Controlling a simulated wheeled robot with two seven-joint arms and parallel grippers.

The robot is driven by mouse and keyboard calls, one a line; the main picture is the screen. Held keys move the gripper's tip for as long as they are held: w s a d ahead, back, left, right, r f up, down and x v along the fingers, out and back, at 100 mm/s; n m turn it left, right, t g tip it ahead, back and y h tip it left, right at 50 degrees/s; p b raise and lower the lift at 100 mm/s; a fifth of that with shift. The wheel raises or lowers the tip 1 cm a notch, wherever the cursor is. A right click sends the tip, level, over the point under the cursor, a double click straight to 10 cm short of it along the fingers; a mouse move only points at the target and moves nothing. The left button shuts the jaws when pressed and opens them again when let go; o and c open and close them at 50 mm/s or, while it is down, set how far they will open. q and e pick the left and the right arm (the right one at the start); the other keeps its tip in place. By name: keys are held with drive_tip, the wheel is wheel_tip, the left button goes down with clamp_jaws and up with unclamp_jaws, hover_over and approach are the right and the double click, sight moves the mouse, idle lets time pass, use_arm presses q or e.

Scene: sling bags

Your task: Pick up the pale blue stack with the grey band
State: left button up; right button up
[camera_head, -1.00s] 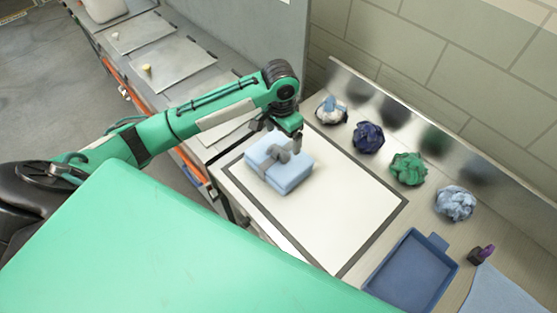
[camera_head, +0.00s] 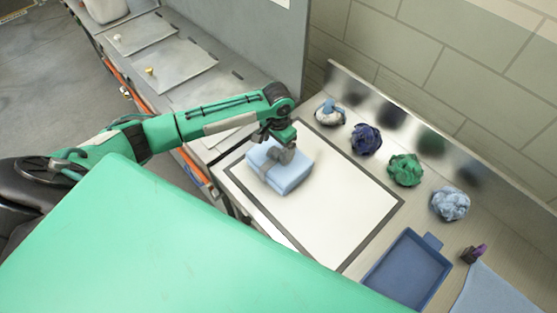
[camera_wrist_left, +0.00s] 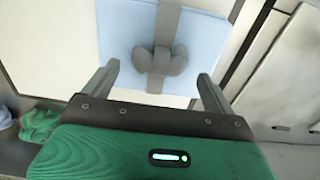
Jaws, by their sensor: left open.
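The pale blue stack (camera_head: 287,177) lies on the white mat with a dark border (camera_head: 335,215). A grey band with a knot or bow runs over its top; the bow (camera_wrist_left: 160,61) shows clearly in the left wrist view, with the stack (camera_wrist_left: 112,38) around it. My left gripper (camera_head: 284,157) is above the stack in the head view and hides part of the band. In the left wrist view its two fingers (camera_wrist_left: 158,82) are spread apart, one to each side of the bow, with nothing held between them. My right gripper is not in view.
Crumpled cloths lie along the back wall: white and blue (camera_head: 330,113), dark blue (camera_head: 366,139), green (camera_head: 405,170) and light blue (camera_head: 450,204). A blue tray (camera_head: 408,268) stands at the right, near a small dark and purple object (camera_head: 474,253). Metal lids (camera_head: 172,66) extend at the left.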

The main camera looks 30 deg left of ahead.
sight(279, 150)
use_arm(q)
drive_tip(key=f+p, duration=0.1)
drive_tip(key=f, duration=0.2)
drive_tip(key=shift+w+p, duration=0.2)
drive_tip(key=shift+p, duration=0.2)
drive_tip(key=shift+f, duration=0.6)
clamp_jaws()
drive_tip(key=shift+w+r, duration=0.1)
drive_tip(key=shift+r, duration=0.1)
